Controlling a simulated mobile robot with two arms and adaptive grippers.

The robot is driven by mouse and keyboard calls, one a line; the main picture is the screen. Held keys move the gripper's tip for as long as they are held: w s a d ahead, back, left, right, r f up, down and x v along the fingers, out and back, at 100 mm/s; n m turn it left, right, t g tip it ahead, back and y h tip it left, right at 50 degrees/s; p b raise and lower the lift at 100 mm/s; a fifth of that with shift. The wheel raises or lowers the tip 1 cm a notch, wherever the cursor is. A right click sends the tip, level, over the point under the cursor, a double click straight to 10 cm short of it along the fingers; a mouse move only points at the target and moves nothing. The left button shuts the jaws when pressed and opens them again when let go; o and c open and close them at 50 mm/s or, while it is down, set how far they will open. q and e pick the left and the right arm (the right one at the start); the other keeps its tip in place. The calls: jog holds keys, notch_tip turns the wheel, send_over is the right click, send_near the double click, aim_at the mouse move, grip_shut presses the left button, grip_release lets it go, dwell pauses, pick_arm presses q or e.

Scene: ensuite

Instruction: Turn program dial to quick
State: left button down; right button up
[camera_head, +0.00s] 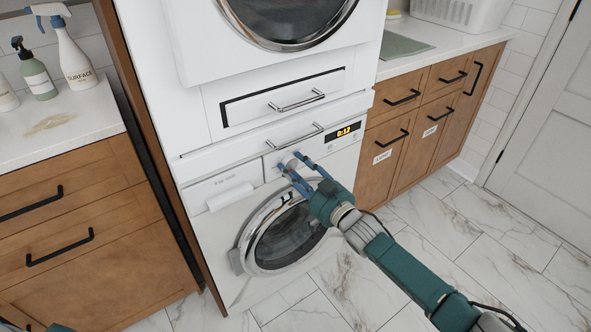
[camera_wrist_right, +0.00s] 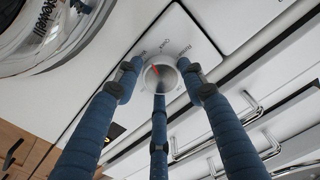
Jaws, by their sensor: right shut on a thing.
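The washing machine (camera_head: 232,258) stands at the bottom of the white stack, with its round door closed. Its silver program dial (camera_head: 290,162) is on the front panel and partly hidden by my fingers. In the right wrist view the dial (camera_wrist_right: 160,74) has a red pointer mark, tilted toward the upper left. Small printed labels surround it; one looks like "Quick", but they are hard to read. My right gripper (camera_head: 300,163) is shut on the dial, its blue fingers around the rim. My left gripper is not in view.
A display (camera_head: 348,130) with yellow digits is right of the dial. A pull-out shelf with a handle (camera_head: 295,136) sits just above the panel. Wooden cabinets (camera_head: 415,112) stand at the right. The marble floor (camera_head: 440,230) at the right is clear.

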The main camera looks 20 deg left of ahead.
jog(key=m, duration=0.2)
jog(key=f+m+b, duration=0.1)
jog(key=m, duration=0.1)
jog(key=shift+s+f, duration=0.15)
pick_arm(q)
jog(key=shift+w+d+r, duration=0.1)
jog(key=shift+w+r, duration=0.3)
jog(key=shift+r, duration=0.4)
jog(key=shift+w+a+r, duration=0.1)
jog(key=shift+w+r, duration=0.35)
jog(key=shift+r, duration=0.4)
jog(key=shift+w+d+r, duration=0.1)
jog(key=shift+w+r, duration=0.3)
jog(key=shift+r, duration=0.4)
pick_arm(e)
jog(key=shift+m, duration=0.8)
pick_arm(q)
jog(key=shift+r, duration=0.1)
pick_arm(e)
jog(key=shift+s, duration=0.1)
jog(key=shift+a, duration=0.1)
jog(key=o, duration=0.9)
jog(key=shift+o, duration=1.1)
jog(key=shift+r, duration=0.4)
